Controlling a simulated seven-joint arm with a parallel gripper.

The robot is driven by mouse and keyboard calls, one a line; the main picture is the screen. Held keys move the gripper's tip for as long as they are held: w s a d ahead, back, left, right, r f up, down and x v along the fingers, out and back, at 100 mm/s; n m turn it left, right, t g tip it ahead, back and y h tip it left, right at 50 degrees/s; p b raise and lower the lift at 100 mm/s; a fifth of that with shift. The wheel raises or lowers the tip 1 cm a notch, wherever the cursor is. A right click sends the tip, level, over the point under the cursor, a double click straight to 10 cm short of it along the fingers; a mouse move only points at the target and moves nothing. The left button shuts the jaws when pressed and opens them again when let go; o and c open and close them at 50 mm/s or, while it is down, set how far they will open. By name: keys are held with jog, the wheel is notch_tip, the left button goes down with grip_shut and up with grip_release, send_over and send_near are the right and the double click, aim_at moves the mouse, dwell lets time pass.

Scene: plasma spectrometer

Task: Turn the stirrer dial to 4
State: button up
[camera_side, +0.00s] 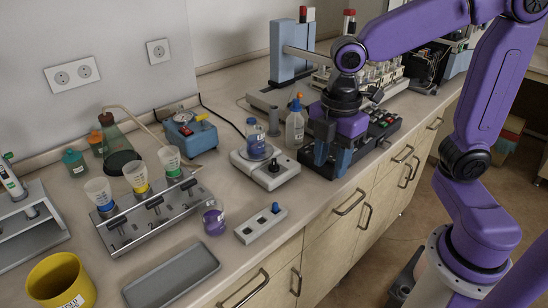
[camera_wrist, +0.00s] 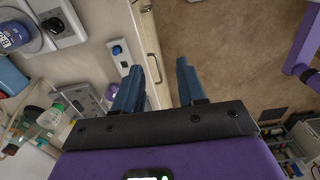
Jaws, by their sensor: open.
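The stirrer (camera_side: 262,176) is a flat white box on the bench with a black dial (camera_side: 274,167) on its front right. The dial's markings are too small to read. In the wrist view the stirrer (camera_wrist: 72,38) is at the upper left, with its black dial (camera_wrist: 53,25) beside the bottle (camera_wrist: 14,36). My gripper (camera_side: 332,165) is open and empty, points down, and is apart from the dial, to its right. In the wrist view my gripper (camera_wrist: 160,70) is above the bench edge and the floor.
A small box with a blue button (camera_side: 262,223) lies in front of the stirrer. A black device with buttons (camera_side: 378,125) is near my gripper. Drawer handles (camera_side: 350,202) line the bench front.

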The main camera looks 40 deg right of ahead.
jog(key=w+d+r+n, duration=0.15)
jog(key=w+n, duration=0.35)
jog(key=w, duration=0.8)
jog(key=r+n, duration=0.1)
jog(key=n, duration=0.3)
send_over(274, 161)
notch_tip(274, 161, down, 17)
jog(key=shift+f, duration=0.15)
jog(key=shift+c, duration=0.3)
grip_shut()
